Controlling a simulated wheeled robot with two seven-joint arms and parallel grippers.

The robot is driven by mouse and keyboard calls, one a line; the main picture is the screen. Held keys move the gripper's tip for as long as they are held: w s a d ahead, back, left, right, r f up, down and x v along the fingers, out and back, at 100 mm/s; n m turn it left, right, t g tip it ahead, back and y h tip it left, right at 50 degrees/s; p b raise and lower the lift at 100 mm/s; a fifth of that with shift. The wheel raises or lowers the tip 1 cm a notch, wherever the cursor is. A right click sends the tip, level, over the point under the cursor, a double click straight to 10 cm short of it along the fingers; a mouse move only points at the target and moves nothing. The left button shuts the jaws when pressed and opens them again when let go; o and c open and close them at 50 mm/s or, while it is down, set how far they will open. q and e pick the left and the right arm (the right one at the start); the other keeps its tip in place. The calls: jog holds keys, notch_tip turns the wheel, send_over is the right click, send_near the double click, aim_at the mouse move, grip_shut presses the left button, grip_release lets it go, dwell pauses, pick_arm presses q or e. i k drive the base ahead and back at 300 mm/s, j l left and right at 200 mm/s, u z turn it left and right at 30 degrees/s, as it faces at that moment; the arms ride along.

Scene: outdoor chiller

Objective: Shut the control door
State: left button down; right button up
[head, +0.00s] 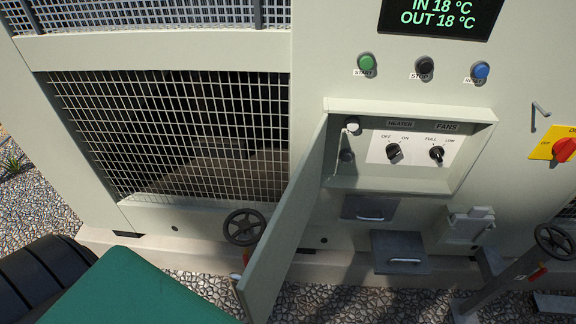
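The control door (287,222) is a pale flat panel standing wide open. It is hinged at the left side of the control recess (410,179) and swings out toward me, its free edge reaching low in the picture. Inside the recess are a heater knob (393,152) pointing between OFF and ON labels and a fans knob (437,154) between FULL and LOW. A small round part (236,277) shows at the door's outer lower edge; I cannot tell what it is. Neither of my grippers is in view.
Start, stop and reset buttons (423,65) sit above the recess under a display (440,16). A red switch (565,149) is at right. Two small handled panels (400,252) lie below, with handwheels (244,227) either side. A green surface (135,290) fills the lower left.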

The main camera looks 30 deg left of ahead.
aim_at(258, 289)
jog(key=j, duration=0.45)
jog(key=k+j+z, duration=0.15)
jog(key=j, duration=0.25)
jog(key=k+j, duration=0.1)
jog(key=j, duration=0.35)
jog(key=i+z, duration=0.05)
